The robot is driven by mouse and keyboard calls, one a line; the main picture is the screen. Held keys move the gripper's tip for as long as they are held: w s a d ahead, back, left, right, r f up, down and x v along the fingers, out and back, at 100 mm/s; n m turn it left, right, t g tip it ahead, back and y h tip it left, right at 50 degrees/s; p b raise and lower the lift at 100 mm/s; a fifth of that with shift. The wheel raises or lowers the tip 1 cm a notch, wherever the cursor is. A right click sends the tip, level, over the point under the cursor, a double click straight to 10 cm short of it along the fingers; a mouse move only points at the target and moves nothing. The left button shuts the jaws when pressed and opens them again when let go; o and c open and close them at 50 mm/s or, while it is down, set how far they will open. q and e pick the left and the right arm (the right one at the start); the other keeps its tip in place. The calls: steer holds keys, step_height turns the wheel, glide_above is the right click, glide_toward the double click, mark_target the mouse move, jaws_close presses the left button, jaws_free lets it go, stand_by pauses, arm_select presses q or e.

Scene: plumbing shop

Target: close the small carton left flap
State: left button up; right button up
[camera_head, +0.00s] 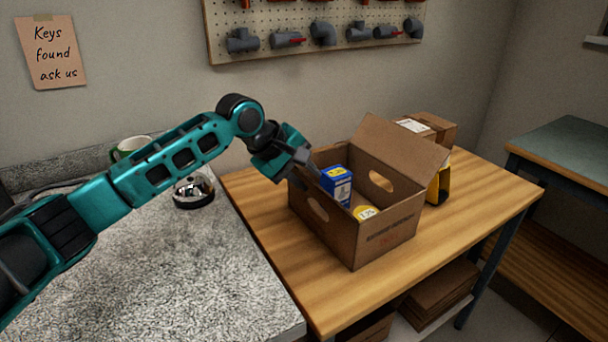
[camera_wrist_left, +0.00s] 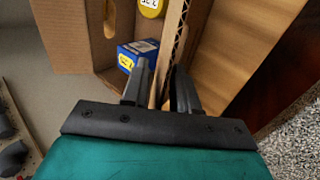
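The small brown carton (camera_head: 376,238) stands open on the wooden table. One large flap (camera_head: 404,146) stands raised and leans outward at its far right side. A left flap is not clearly visible in the head view, where my gripper covers that corner. My left gripper (camera_head: 300,168) is at the carton's far left top edge, pointing down. In the left wrist view, my left gripper's fingers (camera_wrist_left: 163,72) are slightly apart, on either side of a corrugated cardboard edge (camera_wrist_left: 180,38). I cannot tell whether they touch it. My right gripper is not in view.
A blue box (camera_head: 337,186) and a yellow-topped item (camera_head: 365,212) are inside the carton. Closed brown boxes (camera_head: 436,127) and a yellow-black item (camera_head: 439,186) stand behind it. The speckled counter (camera_head: 170,270) borders the table (camera_head: 280,250). Bare tabletop lies left and right of the carton.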

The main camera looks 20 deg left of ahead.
arm_select(q)
jaws_close()
stand_by(1.4)
